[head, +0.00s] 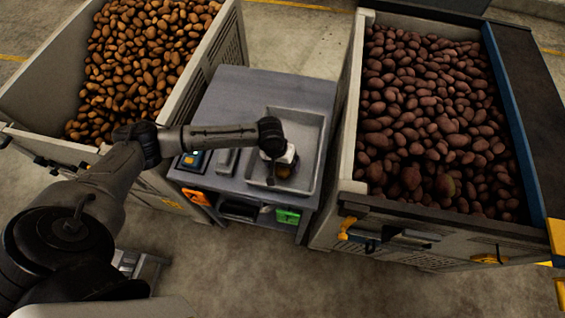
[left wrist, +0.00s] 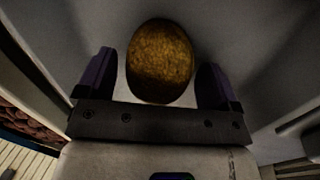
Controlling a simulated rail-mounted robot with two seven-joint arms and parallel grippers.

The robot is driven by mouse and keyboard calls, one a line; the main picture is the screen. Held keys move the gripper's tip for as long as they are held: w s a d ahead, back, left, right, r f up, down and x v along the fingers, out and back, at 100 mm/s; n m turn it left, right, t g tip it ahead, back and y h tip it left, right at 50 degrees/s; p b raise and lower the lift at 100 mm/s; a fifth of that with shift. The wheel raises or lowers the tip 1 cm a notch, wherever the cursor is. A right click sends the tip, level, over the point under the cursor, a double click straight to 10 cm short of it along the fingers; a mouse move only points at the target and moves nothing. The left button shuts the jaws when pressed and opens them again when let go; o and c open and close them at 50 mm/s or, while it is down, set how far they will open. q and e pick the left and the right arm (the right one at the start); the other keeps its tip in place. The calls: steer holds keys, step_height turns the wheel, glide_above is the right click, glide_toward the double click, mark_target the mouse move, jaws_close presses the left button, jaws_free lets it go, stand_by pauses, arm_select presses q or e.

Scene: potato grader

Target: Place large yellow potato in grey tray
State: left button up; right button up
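The large yellow potato (left wrist: 160,62) shows in the left wrist view, between the two finger pads of my left gripper (left wrist: 158,82). A gap shows between the potato and the left-hand pad; the right-hand pad lies very close to its edge. The fingers are apart and look open. In the head view my left gripper (head: 279,177) points down inside the grey tray (head: 306,128), low over its floor, and mostly hides the potato (head: 284,171). Whether the potato rests on the tray floor is hard to tell. My right gripper is not in view.
The tray sits on a grey workbench (head: 240,95) with small devices (head: 194,160) at its left. A bin of yellow-brown potatoes (head: 219,80) stands left, and a bin of dark red potatoes (head: 350,120) stands right. Their high walls flank the bench.

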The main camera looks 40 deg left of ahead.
arm_select(q)
steer(key=shift+r, duration=0.35)
steer(key=w+p+v, duration=0.1)
steer(key=p+v, duration=0.1)
steer(key=v, duration=0.8)
steer(key=s+d+f+m+t+h, duration=0.1)
steer(key=s+d+f+m, duration=0.15)
steer(key=s+d, duration=0.4)
steer(key=s+d+f+m+t, duration=0.1)
steer(key=s+d+f+m, duration=0.1)
steer(key=s+d+m, duration=0.35)
steer(key=s+a+n+y, duration=0.1)
steer(key=s+a+y, duration=0.2)
steer(key=s, duration=0.9)
steer(key=shift+a+t, duration=0.2)
steer(key=shift+t, duration=0.1)
steer(key=shift+f, duration=0.1)
